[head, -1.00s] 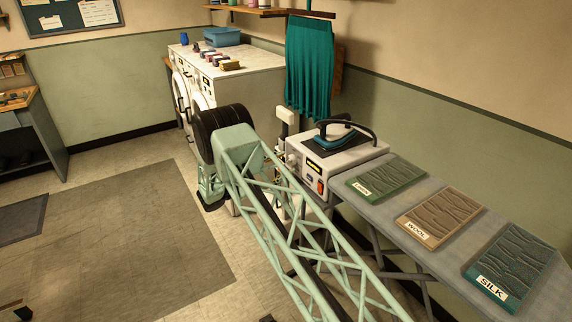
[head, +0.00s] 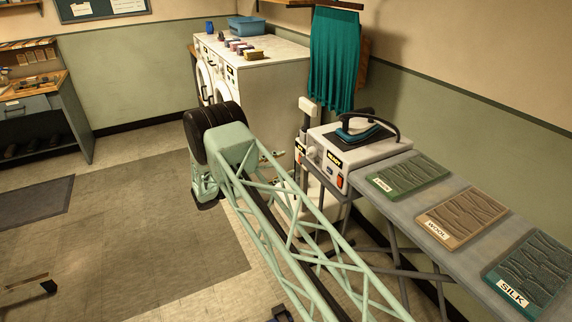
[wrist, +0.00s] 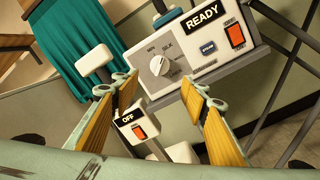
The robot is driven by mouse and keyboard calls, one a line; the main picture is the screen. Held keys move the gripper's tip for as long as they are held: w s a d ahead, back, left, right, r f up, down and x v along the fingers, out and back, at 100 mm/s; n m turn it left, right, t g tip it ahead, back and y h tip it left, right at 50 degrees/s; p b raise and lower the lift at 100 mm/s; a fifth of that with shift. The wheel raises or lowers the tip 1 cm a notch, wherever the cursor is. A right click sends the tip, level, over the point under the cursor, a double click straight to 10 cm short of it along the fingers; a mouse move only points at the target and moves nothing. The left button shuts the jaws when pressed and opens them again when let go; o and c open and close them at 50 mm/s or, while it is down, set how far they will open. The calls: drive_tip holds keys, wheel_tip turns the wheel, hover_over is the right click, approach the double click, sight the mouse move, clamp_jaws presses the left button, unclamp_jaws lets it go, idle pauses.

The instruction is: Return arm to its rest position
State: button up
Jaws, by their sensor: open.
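My gripper (wrist: 160,88) shows in the wrist view with its two yellow-sided fingers wide apart and nothing between them. Beyond the fingertips is the white iron station (wrist: 178,68), with a READY display, a round dial and an orange rocker switch. A small white box marked OFF (wrist: 126,118), with its own orange switch, shows behind and between the fingers. In the head view my arm's pale green lattice link (head: 290,235) crosses the middle, and the gripper is hard to make out behind it. The iron (head: 362,131) rests on top of the station (head: 368,148).
The ironing board (head: 395,208) holds the linen (head: 408,172), wool (head: 468,210) and silk (head: 535,268) panels. A teal cloth (head: 333,60) hangs behind the station. White machines (head: 265,80) stand at the back. The floor mat (head: 120,230) at left is clear.

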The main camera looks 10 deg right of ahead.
drive_tip(key=shift+r, duration=0.1)
idle(0.3)
drive_tip(key=s+d+r+m+g+y, duration=0.1)
drive_tip(key=s+d+r+m+g, duration=0.15)
drive_tip(key=s+d+r, duration=0.5)
drive_tip(key=s+d+r+m+g+y, duration=0.2)
drive_tip(key=d+r+g, duration=0.15)
drive_tip(key=r, duration=0.65)
drive_tip(key=s+d+r+m+g+y, duration=0.1)
drive_tip(key=s+d+r+m+y, duration=0.1)
drive_tip(key=s+d+r, duration=0.35)
drive_tip(key=s+d+r+m+g+y, duration=0.1)
drive_tip(key=s+d+r+y, duration=0.1)
drive_tip(key=s+r, duration=0.7)
drive_tip(key=s+r+m+y, duration=0.2)
drive_tip(key=s+r+y, duration=0.1)
drive_tip(key=s, duration=0.9)
drive_tip(key=s+r+m+y, duration=0.2)
drive_tip(key=s, duration=1)
drive_tip(key=s+a+m+t+y, duration=0.1)
drive_tip(key=s+a, duration=0.3)
drive_tip(key=s, duration=0.7)
drive_tip(key=s+a+m+t+y, duration=0.2)
drive_tip(key=s+a+t+y, duration=0.1)
drive_tip(key=s, duration=0.7)
drive_tip(key=shift+s+a+r+y, duration=0.25)
drive_tip(key=shift+s+a+y, duration=0.15)
drive_tip(key=shift+y, duration=0.2)
drive_tip(key=shift+m, duration=0.25)
